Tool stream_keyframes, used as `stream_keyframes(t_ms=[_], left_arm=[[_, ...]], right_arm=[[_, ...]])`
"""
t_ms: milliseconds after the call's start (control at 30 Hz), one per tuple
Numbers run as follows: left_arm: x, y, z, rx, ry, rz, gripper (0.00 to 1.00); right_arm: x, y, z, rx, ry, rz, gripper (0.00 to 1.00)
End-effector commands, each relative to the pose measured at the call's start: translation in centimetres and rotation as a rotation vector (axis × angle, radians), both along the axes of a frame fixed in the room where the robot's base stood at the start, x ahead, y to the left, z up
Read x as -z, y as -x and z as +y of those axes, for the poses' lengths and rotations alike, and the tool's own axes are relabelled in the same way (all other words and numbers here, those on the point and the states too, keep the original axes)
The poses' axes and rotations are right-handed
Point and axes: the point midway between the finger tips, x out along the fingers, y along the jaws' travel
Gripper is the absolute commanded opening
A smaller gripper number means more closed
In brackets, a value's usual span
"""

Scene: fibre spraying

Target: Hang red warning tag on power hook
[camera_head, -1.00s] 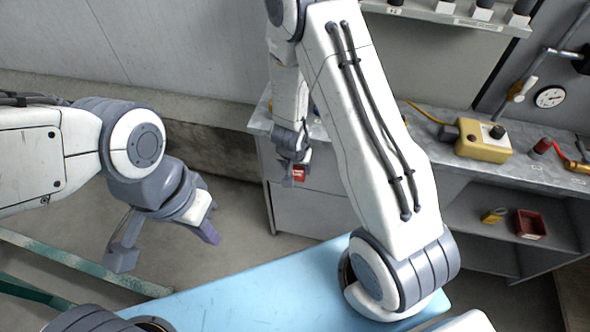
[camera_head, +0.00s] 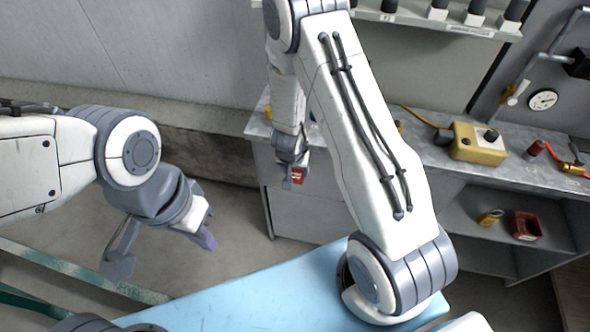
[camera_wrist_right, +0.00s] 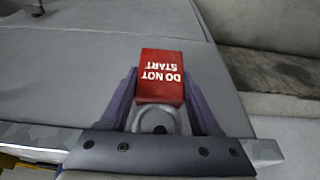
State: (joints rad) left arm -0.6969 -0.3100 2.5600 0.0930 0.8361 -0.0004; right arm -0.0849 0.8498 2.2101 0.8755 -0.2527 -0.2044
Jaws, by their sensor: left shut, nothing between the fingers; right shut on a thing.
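The red warning tag (camera_wrist_right: 162,78) reads "DO NOT START", upside down in the right wrist view, with a grey loop at its lower end. My right gripper (camera_wrist_right: 161,100) is shut on it, its purple fingers on either side. In the head view the tag (camera_head: 299,174) shows small and red at my right gripper (camera_head: 291,180), in front of the workbench's left end. My left gripper (camera_head: 206,238) is shut and empty, pointing down above the floor at the left. I cannot pick out the power hook in either view.
A grey workbench (camera_head: 505,165) carries a yellow control box (camera_head: 478,143) with a cable. A red bin (camera_head: 526,226) and a yellow padlock (camera_head: 490,217) sit on its lower shelf. A blue surface (camera_head: 250,295) lies in front. A gauge (camera_head: 543,100) is at the right.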

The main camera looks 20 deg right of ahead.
Motion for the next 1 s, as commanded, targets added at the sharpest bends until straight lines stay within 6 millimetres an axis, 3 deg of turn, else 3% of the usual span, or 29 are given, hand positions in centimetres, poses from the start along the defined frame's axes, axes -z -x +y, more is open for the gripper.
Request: stream_keyframes(t_ms=[133, 167, 233, 567, 1000], left_arm=[[0.0, 0.0, 0.0, 0.0, 0.0, 0.0, 0.0], [0.0, 0.0, 0.0, 0.0, 0.0, 0.0, 0.0], [0.0, 0.0, 0.0, 0.0, 0.0, 0.0, 0.0], [-0.2, 0.0, 0.0, 0.0, 0.0, 0.0, 0.0], [-4.2, 0.0, 0.0, 0.0, 0.0, 0.0, 0.0]], right_arm=[[0.0, 0.0, 0.0, 0.0, 0.0, 0.0, 0.06], [0.0, 0.0, 0.0, 0.0, 0.0, 0.0, 0.72], [0.0, 0.0, 0.0, 0.0, 0.0, 0.0, 0.99], [-0.3, 0.1, 0.1, 0.0, 0.0, 0.0, 0.99], [-8.0, 1.9, 1.4, -0.002, -0.001, -0.002, 0.99]])
